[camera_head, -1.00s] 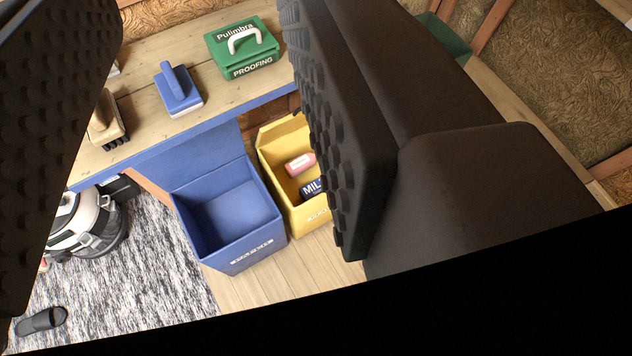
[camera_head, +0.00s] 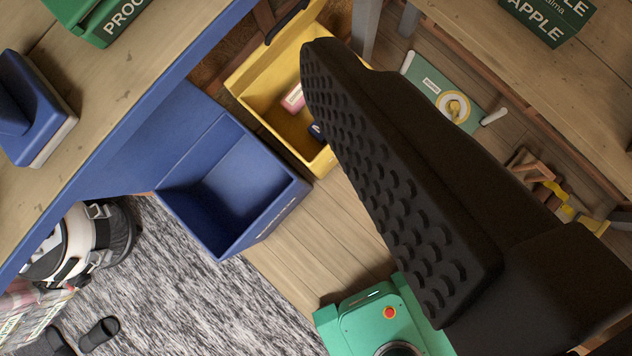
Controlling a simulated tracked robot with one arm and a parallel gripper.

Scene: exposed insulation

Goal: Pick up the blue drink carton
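A dark blue item (camera_head: 317,132), likely the drink carton, lies in the yellow bin (camera_head: 262,75). Only a small part of it shows past my gripper's finger. A pink-and-white item (camera_head: 293,98) lies beside it in the bin. One dark, studded finger of my gripper (camera_head: 390,185) crosses the middle right of the view, in front of part of the bin. The other finger is out of view. The gap left of the visible finger is wide and holds nothing that I can see, so the gripper looks open.
An empty blue bin (camera_head: 238,180) adjoins the yellow bin. A blue-edged workbench (camera_head: 140,60) holds a green box (camera_head: 95,15) and a blue tool (camera_head: 30,110). A wooden table (camera_head: 530,60) carries a green apple carton (camera_head: 548,18). Bare floor (camera_head: 310,235) lies before the bins.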

